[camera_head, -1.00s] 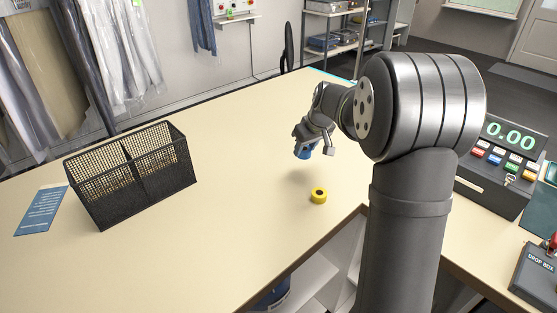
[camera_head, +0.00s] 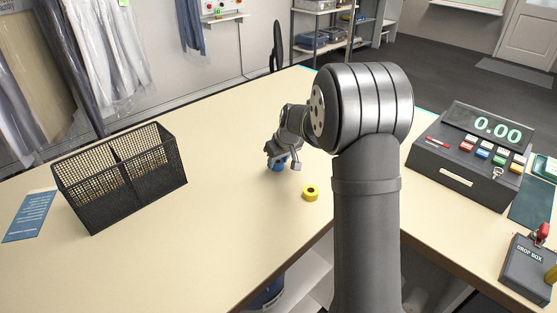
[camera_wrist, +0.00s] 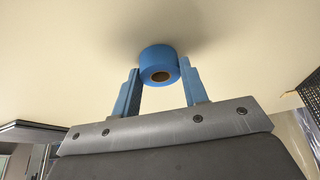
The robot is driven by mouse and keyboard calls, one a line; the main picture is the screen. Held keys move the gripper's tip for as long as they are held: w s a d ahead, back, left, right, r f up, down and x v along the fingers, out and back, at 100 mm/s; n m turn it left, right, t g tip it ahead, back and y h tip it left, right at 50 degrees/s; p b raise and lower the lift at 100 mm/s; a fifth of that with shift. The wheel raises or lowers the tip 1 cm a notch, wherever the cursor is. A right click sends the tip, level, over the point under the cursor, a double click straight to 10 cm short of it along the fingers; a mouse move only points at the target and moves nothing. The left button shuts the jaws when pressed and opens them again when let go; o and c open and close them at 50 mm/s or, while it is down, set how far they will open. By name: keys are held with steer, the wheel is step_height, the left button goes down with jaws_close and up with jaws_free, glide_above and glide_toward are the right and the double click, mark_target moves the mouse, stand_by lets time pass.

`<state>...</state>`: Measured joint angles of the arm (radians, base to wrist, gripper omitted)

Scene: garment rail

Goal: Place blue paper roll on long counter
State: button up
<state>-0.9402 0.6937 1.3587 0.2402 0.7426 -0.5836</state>
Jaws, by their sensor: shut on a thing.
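The blue paper roll (camera_wrist: 158,60) is between the fingertips of my gripper (camera_wrist: 160,80), which is shut on it. In the wrist view the roll's brown core faces the camera, and the pale counter surface lies close behind it. In the head view my gripper (camera_head: 280,163) is over the middle of the long counter (camera_head: 215,225), and only a small part of the blue roll (camera_head: 277,167) shows below the fingers. I cannot tell whether the roll touches the counter.
A black mesh basket (camera_head: 122,180) and a blue card (camera_head: 29,217) are at the left. A cash register (camera_head: 468,155) and drop box (camera_head: 530,268) stand at the right. Counter between basket and gripper is clear.

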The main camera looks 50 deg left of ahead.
mark_target(279, 163)
steer(key=shift+f, duration=0.15)
steer(key=o, duration=1)
steer(key=shift+c, duration=0.2)
steer(key=v, duration=1.2)
steer(key=shift+r, duration=0.25)
steer(key=shift+a+f, duration=0.1)
steer(key=shift+f, duration=0.05)
steer(key=x, duration=1.2)
steer(key=shift+r, duration=1.75)
steer(key=shift+f, duration=0.1)
